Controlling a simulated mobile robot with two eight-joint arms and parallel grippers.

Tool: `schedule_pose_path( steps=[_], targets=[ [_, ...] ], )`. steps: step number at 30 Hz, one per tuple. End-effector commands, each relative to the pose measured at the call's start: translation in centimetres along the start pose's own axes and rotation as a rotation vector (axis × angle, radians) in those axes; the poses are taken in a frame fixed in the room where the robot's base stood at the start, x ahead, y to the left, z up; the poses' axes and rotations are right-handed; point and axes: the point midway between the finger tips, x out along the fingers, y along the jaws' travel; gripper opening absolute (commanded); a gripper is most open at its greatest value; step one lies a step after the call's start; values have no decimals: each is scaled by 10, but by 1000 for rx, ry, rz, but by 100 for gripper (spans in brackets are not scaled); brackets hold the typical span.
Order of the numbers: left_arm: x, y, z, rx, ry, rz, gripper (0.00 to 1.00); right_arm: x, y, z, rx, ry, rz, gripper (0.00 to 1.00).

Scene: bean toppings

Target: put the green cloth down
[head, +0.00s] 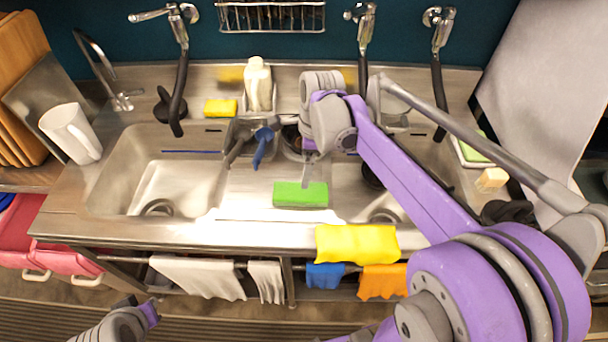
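A bright green block-like cloth (300,195) lies in the head view on the steel strip between the two sink basins, near the front. My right gripper (308,172) comes down from the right arm just above and behind it. One finger tip reaches to about the cloth's back edge; whether it touches the cloth, and whether the fingers are open, I cannot tell. My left gripper (150,312) is at the bottom left, below the counter front and away from the cloth; its fingers are only partly visible.
A yellow cloth (356,244) hangs over the counter's front edge. White, blue and orange cloths hang on the rail below. A white bottle (258,84) and yellow sponge (221,108) stand behind; a white pitcher (71,133) stands left. The left basin (155,180) looks empty.

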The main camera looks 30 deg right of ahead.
Motion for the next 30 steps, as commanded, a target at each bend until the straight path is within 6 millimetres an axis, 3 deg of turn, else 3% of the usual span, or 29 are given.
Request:
schedule_pose_path(
  steps=[4,7,14,21,25,30],
  targets=[
    [0,0,-1,0,1,0,0,-9,4,1,-34,0,-8,100],
    [0,0,-1,0,1,0,0,-9,16,3,-183,1,-41,100],
    [0,0,-1,0,1,0,0,6,74,7,-935,61,-208,100],
    [0,0,-1,0,1,0,0,33,124,4,-1719,239,-369,100],
    [0,0,-1,0,1,0,0,43,137,2,-1972,328,-414,100],
    [0,0,-1,0,1,0,0,48,143,2,-2097,380,-432,100]
  ],
)
